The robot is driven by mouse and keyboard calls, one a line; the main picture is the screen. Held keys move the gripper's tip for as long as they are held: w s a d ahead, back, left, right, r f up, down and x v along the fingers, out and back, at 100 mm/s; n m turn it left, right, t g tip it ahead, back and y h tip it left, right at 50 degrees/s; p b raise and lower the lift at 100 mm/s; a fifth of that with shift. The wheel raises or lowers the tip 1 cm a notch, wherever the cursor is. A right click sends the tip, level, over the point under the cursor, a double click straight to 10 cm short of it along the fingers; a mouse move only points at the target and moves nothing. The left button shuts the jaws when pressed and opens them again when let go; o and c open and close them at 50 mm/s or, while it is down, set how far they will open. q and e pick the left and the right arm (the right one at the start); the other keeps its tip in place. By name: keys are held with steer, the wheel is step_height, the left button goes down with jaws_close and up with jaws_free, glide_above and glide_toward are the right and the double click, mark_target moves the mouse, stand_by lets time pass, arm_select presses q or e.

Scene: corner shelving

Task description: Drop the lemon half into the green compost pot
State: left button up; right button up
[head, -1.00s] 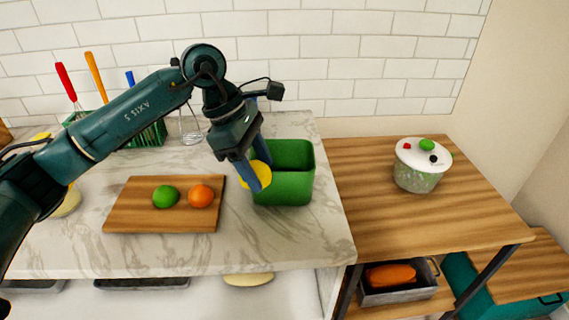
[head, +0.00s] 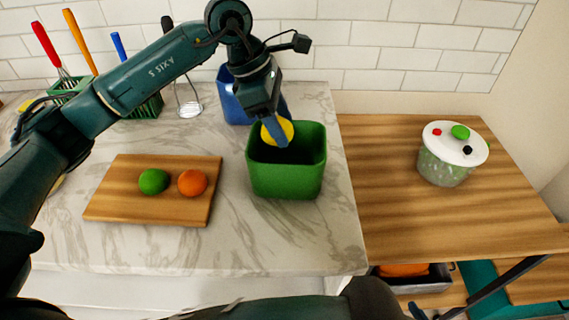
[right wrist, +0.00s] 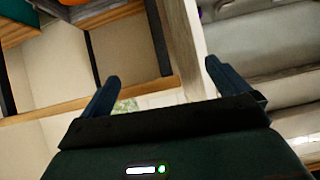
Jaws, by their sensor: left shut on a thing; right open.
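The yellow lemon half (head: 284,129) is held by my left gripper (head: 279,134), which is shut on it. In the head view it is over the opening of the green compost pot (head: 288,181), near the pot's back left rim. The pot stands upright on the marble counter. I cannot tell from this view whether the lemon half is above or just below the rim. My right gripper (right wrist: 160,85) is open and empty in the right wrist view, facing shelving; its fingers are not seen in the head view.
A blue pot (head: 233,100) stands behind the green one. A cutting board (head: 128,206) with a lime (head: 153,182) and an orange (head: 192,182) lies to the left. A white-lidded container (head: 445,168) stands on the wooden table (head: 390,220) at right. Utensils stand at the back left.

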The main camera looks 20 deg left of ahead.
arm_select(q)
step_height(320, 180, down, 2)
steer(key=shift+f+b, duration=0.1)
steer(key=shift+b, duration=0.2)
steer(key=o, duration=1)
steer(key=shift+o, duration=0.2)
steer(key=w+b+v, duration=0.1)
steer(key=v, duration=1.2)
steer(key=shift+s, duration=0.45)
